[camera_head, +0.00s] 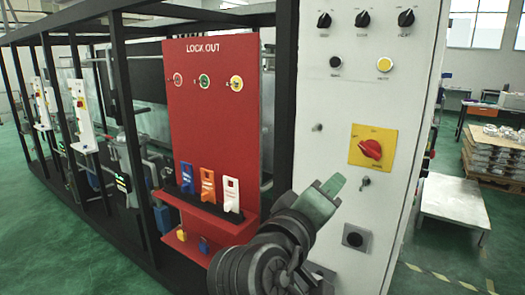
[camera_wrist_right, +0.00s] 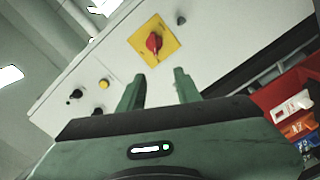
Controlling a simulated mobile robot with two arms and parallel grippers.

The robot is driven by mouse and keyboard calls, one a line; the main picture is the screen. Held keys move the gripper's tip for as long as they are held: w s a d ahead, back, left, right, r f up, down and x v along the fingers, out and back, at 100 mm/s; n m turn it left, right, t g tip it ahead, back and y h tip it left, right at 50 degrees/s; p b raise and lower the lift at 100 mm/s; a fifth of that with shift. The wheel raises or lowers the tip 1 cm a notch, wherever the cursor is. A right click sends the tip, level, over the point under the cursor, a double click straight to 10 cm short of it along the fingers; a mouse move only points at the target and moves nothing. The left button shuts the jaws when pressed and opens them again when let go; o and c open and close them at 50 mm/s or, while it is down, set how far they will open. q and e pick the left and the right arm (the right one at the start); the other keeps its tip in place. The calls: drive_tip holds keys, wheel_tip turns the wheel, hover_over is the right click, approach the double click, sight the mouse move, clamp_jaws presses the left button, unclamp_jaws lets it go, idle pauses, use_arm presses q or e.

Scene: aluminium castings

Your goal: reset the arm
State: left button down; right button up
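My right arm reaches in from the bottom of the head view. Its green gripper (camera_head: 328,192) is in front of the white control panel (camera_head: 315,150), below and left of the red rotary switch (camera_head: 371,149) on its yellow plate. In the right wrist view the two green fingers of my right gripper (camera_wrist_right: 158,82) stand apart with nothing between them. The red switch (camera_wrist_right: 154,43) shows beyond the fingertips, apart from them. My left gripper is in neither view.
A red lockout board (camera_head: 215,110) with coloured tags on its shelf stands left of the panel, within a black frame (camera_head: 283,80). Black knobs (camera_head: 362,19) line the panel's top. A low metal table (camera_head: 450,204) stands right, near stacked castings (camera_head: 492,150).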

drive_tip(key=s+d+f+g+y, duration=0.2)
drive_tip(key=d+f+g+y, duration=0.1)
drive_tip(key=f, duration=1.2)
drive_tip(key=s+d+f+g+y, duration=0.2)
drive_tip(key=d+f+g+y, duration=0.1)
drive_tip(key=f, duration=1.2)
drive_tip(key=s+d+f+m+g+y, duration=0.2)
drive_tip(key=s+f+g, duration=0.1)
drive_tip(key=s+f, duration=0.65)
drive_tip(key=s+d+f+m+g+y, duration=0.15)
drive_tip(key=s+f, duration=0.45)
drive_tip(key=s, duration=0.6)
wheel_tip(320, 180, down, 27)
drive_tip(key=s+g, duration=0.2)
drive_tip(key=s+d+f+g, duration=0.1)
drive_tip(key=s+d+f, duration=0.2)
drive_tip(key=s+f, duration=1.2)
drive_tip(key=shift+s, duration=0.8)
